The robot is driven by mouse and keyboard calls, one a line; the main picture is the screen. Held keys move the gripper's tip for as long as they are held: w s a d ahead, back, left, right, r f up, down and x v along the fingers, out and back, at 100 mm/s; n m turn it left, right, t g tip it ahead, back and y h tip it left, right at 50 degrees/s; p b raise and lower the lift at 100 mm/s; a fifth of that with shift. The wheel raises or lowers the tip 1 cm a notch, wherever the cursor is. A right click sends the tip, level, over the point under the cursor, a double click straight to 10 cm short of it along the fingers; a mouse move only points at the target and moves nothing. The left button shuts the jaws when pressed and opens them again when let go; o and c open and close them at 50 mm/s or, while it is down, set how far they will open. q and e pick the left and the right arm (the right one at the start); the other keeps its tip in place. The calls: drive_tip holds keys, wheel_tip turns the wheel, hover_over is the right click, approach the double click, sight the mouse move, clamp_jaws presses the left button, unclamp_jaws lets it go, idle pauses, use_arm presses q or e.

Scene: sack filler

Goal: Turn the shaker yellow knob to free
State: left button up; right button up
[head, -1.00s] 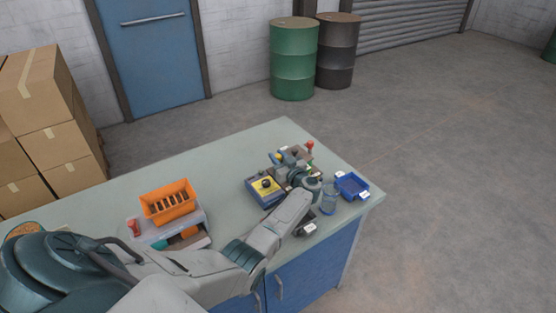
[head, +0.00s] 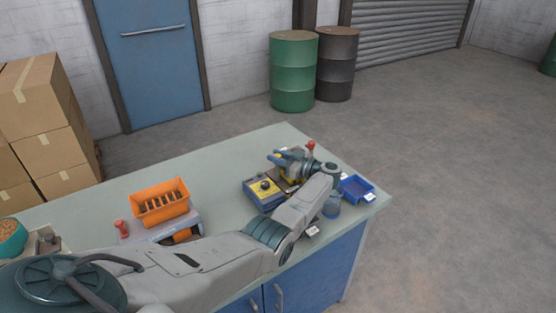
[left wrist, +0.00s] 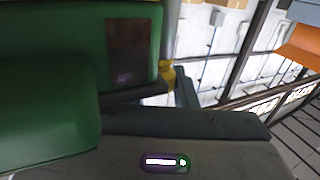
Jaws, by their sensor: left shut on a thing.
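My left gripper (head: 279,161) reaches over the machine at the far right part of the bench, its arm coming in from the left. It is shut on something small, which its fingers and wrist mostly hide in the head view. In the left wrist view a bit of yellow (left wrist: 167,76) shows by the dark fingers, very close to the camera; it looks like part of the yellow knob, but its setting cannot be read. A blue-grey box with a yellow face and a black knob (head: 265,187) stands just left of the gripper. My right gripper is not in view.
An orange slotted bin (head: 160,203) stands on the bench to the left. A red-topped part (head: 311,146) rises behind my wrist. A blue tray (head: 357,189) and a clear blue container (head: 332,208) are near the right edge.

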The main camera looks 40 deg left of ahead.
sight(278, 155)
use_arm(q)
drive_tip(key=o, duration=1)
drive_tip(key=shift+a, duration=0.1)
drive_tip(key=shift+c, duration=0.2)
drive_tip(key=shift+r, duration=0.45)
wheel_tip(278, 155, up, 2)
drive_tip(key=shift+r+b, duration=0.2)
drive_tip(key=shift+b, duration=0.3)
drive_tip(key=s+d+r+b, duration=0.1)
drive_tip(key=s+d, duration=0.3)
drive_tip(key=s, duration=0.2)
drive_tip(key=s+d+b, duration=0.1)
drive_tip(key=s+d, duration=0.4)
drive_tip(key=s, duration=0.2)
drive_tip(key=shift+s+r, duration=0.15)
drive_tip(key=shift+r, duration=0.2)
drive_tip(key=shift+a, duration=0.1)
